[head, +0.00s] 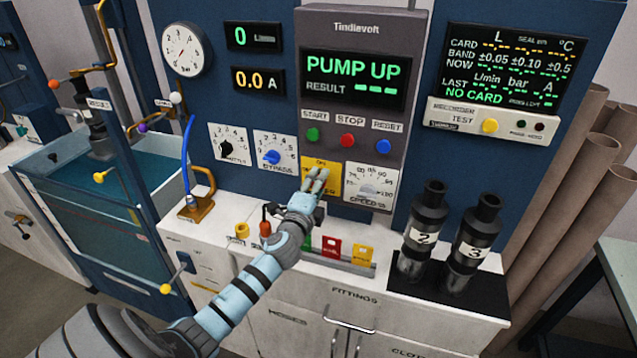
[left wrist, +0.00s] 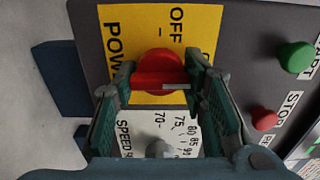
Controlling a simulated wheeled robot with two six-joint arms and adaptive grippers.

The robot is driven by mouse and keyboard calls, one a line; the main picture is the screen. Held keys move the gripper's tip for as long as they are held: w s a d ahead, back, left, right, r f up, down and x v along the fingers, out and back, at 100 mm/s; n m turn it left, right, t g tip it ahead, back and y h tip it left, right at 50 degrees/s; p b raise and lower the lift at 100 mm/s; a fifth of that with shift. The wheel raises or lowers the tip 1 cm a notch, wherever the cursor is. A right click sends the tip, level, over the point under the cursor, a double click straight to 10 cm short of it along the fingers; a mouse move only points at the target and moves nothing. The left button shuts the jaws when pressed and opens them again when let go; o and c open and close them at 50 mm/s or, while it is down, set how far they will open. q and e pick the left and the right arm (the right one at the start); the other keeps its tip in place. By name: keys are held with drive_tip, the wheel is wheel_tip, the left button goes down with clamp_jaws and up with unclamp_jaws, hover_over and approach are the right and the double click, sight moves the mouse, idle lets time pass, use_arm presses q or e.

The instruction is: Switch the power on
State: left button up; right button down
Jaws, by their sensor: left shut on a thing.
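The power switch is a red rotary knob (left wrist: 160,66) on a yellow plate (left wrist: 200,22) lettered POWER and OFF in the left wrist view. The knob's bar lies between the two fingers of my left gripper (left wrist: 160,88), which is shut on it. A pale mark shows at the bar's right end. In the head view my left gripper (head: 318,178) reaches the yellow plate (head: 308,166) at the bottom of the grey panel and hides the knob. The display (head: 355,77) above reads PUMP UP. My right gripper is not in view.
The white SPEED dial (head: 367,188) sits right beside the plate. START, STOP and RESET buttons (head: 347,140) are just above. Black cylinders numbered 2 and 3 (head: 468,245) stand on the counter at right. A water tank (head: 90,210) is at left.

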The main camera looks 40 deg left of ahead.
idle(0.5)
use_arm(q)
drive_tip(key=o, duration=1.2)
drive_tip(key=v, duration=1.2)
drive_tip(key=shift+d, duration=0.1)
drive_tip(key=shift+w, duration=0.1)
